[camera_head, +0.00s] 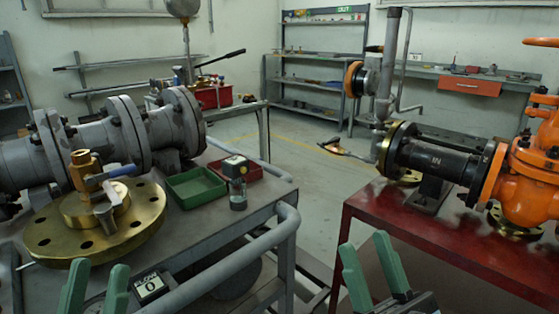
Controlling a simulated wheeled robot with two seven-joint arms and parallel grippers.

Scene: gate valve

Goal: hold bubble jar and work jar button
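The bubble jar (237,197) looks to be the small clear jar with a dark, boxy top, standing upright on the grey cart. Its button cannot be made out clearly; a pale patch shows on the top block (235,166). My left gripper (94,289) is at the lower left, in front of the brass flange, with its two green fingers apart and nothing between them. My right gripper (372,265) is at the bottom, right of the cart, with its green fingers apart and empty. Both grippers are clear of the jar.
The grey cart (205,222) has a rail (235,262) along its front. A brass flange with valve (95,225) and grey pipe (95,135) fill the left. A red table (420,225) bears an orange valve (535,165).

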